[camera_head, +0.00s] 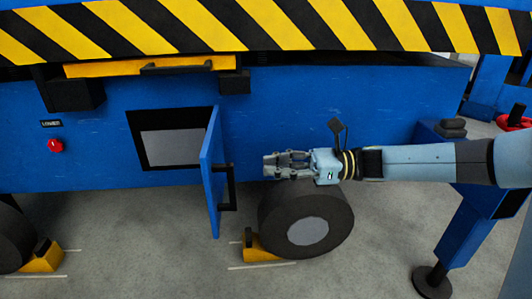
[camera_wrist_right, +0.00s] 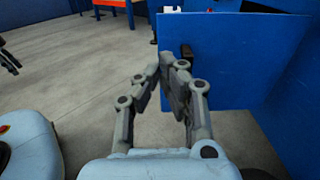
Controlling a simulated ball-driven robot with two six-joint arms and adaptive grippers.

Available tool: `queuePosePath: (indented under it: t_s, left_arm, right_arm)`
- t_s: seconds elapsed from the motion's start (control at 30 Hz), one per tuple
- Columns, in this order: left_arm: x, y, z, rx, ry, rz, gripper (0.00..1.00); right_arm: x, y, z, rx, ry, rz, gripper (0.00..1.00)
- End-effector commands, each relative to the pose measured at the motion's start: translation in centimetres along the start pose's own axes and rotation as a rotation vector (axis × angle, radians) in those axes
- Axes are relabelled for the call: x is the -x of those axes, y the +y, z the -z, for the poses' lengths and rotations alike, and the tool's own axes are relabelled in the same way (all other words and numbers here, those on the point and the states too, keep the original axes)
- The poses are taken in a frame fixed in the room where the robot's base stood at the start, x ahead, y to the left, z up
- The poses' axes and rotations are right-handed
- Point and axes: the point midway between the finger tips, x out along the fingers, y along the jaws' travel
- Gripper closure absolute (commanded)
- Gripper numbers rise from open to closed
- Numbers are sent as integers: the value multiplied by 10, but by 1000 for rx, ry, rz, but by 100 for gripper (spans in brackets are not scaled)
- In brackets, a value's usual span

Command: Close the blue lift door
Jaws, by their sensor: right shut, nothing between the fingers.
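The blue lift door (camera_head: 211,180) stands open, swung outward from the right side of a square opening (camera_head: 170,140) in the blue lift body. A black handle (camera_head: 231,187) is on its right-facing side. My right gripper (camera_head: 268,165) is shut and empty, to the right of the door and handle with a gap between, above a wheel. In the right wrist view the closed fingers (camera_wrist_right: 165,68) point toward the door panel (camera_wrist_right: 240,65), and the dark handle (camera_wrist_right: 187,52) shows just beyond the fingertips.
A black wheel (camera_head: 305,218) sits below my right gripper, with a yellow chock (camera_head: 257,248) beside it. A red button (camera_head: 56,146) is left of the opening. A blue outrigger leg (camera_head: 467,236) stands at right. The grey floor before the door is clear.

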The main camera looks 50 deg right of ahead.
Motion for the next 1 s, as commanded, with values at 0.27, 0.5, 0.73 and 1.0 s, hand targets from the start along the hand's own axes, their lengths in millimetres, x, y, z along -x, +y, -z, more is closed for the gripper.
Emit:
queuePosePath:
  t_s: [0.27,0.5,0.73,1.0]
  left_arm:
    - [21,8,19,-2,72,-20,60]
    - [34,13,32,-1,142,-32,60]
    - [27,13,39,1,200,-29,60]
    - [27,13,40,1,204,-29,60]
  right_arm:
    - [-61,1,6,-3,-1,0,100]
    - [-99,0,5,-5,0,2,100]
    - [-110,0,2,-4,1,3,100]
    - [-111,0,1,-4,0,3,100]
